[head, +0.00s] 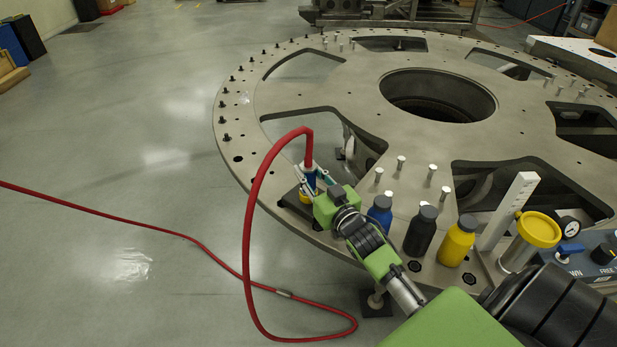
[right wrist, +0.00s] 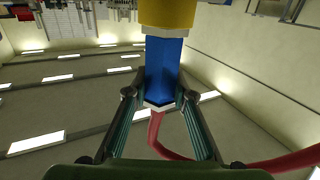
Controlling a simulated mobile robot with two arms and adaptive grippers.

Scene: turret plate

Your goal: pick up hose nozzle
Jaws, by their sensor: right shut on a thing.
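The hose nozzle (head: 309,178) has a blue body and a yellow end, with a red hose (head: 257,190) leaving its top and arching over to the left. In the head view it is upright, yellow end down, at the near left edge of the turret plate (head: 330,88). My right gripper (head: 310,181) is shut on the nozzle's blue body. In the right wrist view, the fingers lie on both sides of the blue body (right wrist: 165,68). Whether the yellow end touches the dark block below is hard to tell. My left gripper is not in view.
A blue bottle (head: 380,214), a black bottle (head: 421,231) and a yellow bottle (head: 457,241) stand right of my gripper. Further right are a yellow-lidded jar (head: 538,231) and a control box (head: 590,262). The hose trails over open floor at left.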

